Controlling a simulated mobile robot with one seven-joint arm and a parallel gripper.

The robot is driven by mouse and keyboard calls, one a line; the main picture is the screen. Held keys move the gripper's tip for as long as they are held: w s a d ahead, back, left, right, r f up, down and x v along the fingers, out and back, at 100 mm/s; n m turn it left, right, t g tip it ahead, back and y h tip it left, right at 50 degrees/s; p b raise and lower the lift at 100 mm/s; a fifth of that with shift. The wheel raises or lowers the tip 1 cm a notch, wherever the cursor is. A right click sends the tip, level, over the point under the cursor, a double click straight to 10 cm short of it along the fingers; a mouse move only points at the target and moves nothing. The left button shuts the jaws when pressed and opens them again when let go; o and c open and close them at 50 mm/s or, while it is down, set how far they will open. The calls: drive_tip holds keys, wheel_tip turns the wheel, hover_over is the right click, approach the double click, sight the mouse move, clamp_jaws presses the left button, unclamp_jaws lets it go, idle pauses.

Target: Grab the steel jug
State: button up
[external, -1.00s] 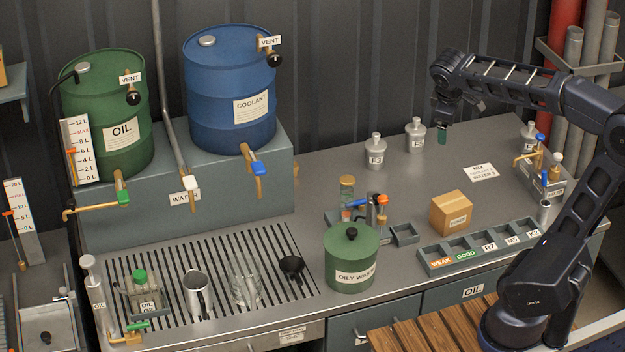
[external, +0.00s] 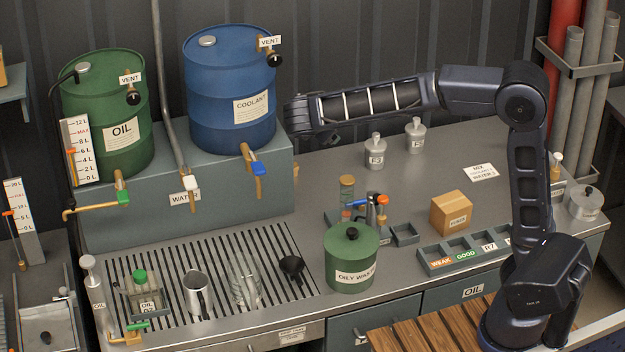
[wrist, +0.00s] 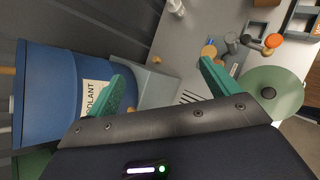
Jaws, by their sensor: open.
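The steel jug (external: 197,294) stands upright on the slatted drain grate at the front left of the bench in the external view. A clear glass jug (external: 245,288) stands just right of it. My gripper's two green fingers are spread apart with nothing between them in the wrist view (wrist: 163,84). In the external view the end of my arm is in the air beside the blue coolant drum, well above and to the right of the steel jug; the fingers are mostly hidden there. I cannot make out the steel jug in the wrist view.
The blue coolant drum (external: 230,100) and its tap (external: 257,168) are close to my wrist. The green oily-waste can (external: 351,262), a black funnel (external: 291,267) and an oil canister (external: 143,295) stand near the jugs. A water tap (external: 192,190) hangs above the grate.

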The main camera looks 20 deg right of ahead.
drive_tip(key=s+a+n+t+y, duration=0.1)
drive_tip(key=s+a+n+t, duration=0.3)
drive_tip(key=a, duration=0.7)
drive_tip(key=s+a+n+t+y, duration=0.1)
drive_tip(key=s+a+n, duration=0.3)
drive_tip(key=a, duration=0.8)
drive_tip(key=s+a+f+n+t+y, duration=0.2)
drive_tip(key=s+a+n+t+y, duration=0.25)
drive_tip(key=s+a, duration=1)
approach(196, 299)
drive_tip(key=shift+w+a+f+n+h, duration=0.25)
drive_tip(key=shift+w+f, duration=0.1)
drive_tip(key=shift+f, duration=0.15)
drive_tip(key=shift+w+a+f+n+h, duration=0.1)
drive_tip(key=shift+w+a+f+h, duration=0.15)
drive_tip(key=shift+w+f, duration=0.2)
drive_tip(key=shift+f, duration=0.6)
drive_tip(key=w, duration=1)
drive_tip(key=shift+w+d+r, duration=0.2)
drive_tip(key=shift+w+r, duration=0.05)
drive_tip(key=shift+w, duration=0.1)
drive_tip(key=shift+c, duration=0.5)
drive_tip(key=c, duration=1.2)
